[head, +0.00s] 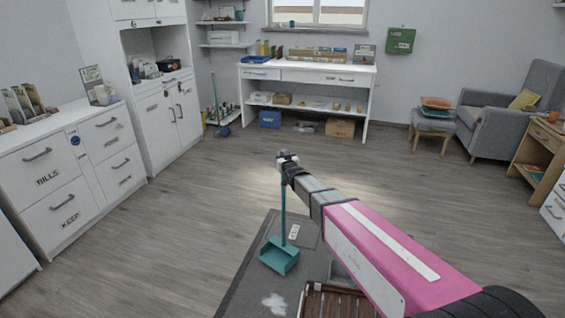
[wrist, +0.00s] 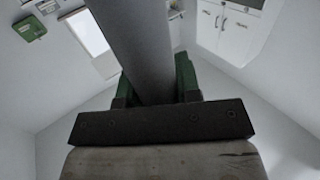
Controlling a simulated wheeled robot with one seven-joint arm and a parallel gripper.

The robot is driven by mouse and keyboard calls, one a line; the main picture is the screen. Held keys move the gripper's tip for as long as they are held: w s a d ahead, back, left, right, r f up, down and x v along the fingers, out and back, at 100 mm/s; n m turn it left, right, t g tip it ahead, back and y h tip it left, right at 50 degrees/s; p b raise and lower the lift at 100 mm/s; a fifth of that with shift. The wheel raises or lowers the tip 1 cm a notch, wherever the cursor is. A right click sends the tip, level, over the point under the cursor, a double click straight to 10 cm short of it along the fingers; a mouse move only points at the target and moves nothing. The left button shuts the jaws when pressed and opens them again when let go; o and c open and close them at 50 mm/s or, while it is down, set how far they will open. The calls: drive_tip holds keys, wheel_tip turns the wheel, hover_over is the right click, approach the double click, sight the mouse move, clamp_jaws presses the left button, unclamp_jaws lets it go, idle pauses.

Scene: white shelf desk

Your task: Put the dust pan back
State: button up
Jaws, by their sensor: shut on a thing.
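The teal dust pan (head: 281,258) hangs low in front of me in the head view, its long thin handle running up to my gripper (head: 287,163). My gripper is shut on the handle near its top. In the wrist view the handle (wrist: 148,50) is a thick grey bar between the green finger pads of my gripper (wrist: 155,85). The pan appears over a dark grey surface; I cannot tell whether it touches it.
A low rack (head: 226,113) with a teal-handled tool stands in the far corner, left of the white shelf desk (head: 312,77). White cabinets (head: 65,170) line the left. A grey armchair (head: 505,115) and stool (head: 433,126) stand right. The middle floor is clear.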

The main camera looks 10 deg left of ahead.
drive_tip(key=shift+f, duration=1.3)
drive_tip(key=o, duration=1)
drive_tip(key=shift+f, duration=0.15)
